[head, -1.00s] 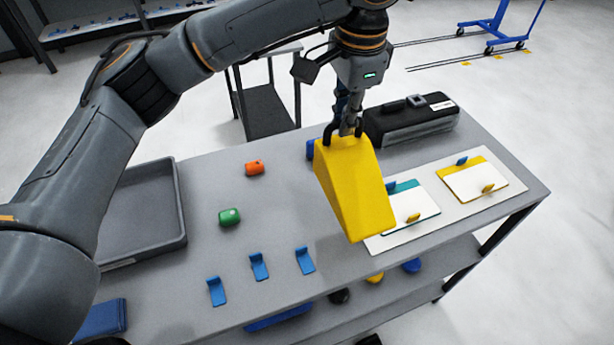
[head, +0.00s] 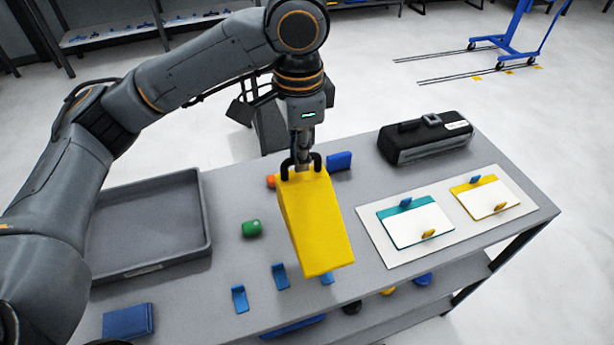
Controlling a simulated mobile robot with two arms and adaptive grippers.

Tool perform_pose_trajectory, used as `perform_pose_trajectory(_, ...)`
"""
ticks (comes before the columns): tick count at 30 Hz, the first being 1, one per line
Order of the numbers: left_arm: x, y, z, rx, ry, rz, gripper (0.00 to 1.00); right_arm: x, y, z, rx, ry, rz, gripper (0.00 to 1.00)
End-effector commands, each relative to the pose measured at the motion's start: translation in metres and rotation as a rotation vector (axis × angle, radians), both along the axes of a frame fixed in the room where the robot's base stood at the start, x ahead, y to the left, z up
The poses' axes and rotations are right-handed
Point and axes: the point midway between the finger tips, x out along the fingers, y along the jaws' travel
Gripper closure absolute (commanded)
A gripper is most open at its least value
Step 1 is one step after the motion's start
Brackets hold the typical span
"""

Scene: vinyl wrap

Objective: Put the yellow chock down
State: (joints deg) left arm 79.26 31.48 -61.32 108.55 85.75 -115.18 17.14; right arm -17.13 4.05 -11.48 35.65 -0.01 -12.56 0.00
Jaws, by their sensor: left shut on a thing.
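The yellow chock (head: 317,225) is a large wedge block hanging in the middle of the head view. My left gripper (head: 301,166) points down and is shut on the top of the chock. The chock appears held above the grey table (head: 385,300), in front of its middle; its exact height cannot be told. It hides part of an orange object behind it and most of a blue bracket below it. My right gripper is not in view.
A grey tray (head: 207,222) is at the left. A green object (head: 251,228) and blue brackets (head: 239,299) lie near the chock. A white board (head: 372,238) with two cards is at the right. A black case (head: 428,140) and blue block (head: 339,161) stand behind.

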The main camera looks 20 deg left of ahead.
Motion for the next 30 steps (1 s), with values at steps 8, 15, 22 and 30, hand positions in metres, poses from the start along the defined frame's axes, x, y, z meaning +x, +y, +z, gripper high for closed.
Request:
perform_pose_trajectory(8,0.048,0.016,-0.020,0.000,0.003,0.006,1.00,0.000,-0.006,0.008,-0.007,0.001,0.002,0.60)
perform_pose_trajectory(15,0.088,0.029,-0.051,0.002,0.002,0.004,1.00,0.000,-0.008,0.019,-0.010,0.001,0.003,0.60)
perform_pose_trajectory(22,0.111,0.036,-0.080,-0.001,0.001,0.001,1.00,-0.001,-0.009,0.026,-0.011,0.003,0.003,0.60)
perform_pose_trajectory(30,0.120,0.040,-0.099,0.002,0.002,0.001,1.00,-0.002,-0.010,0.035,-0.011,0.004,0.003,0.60)
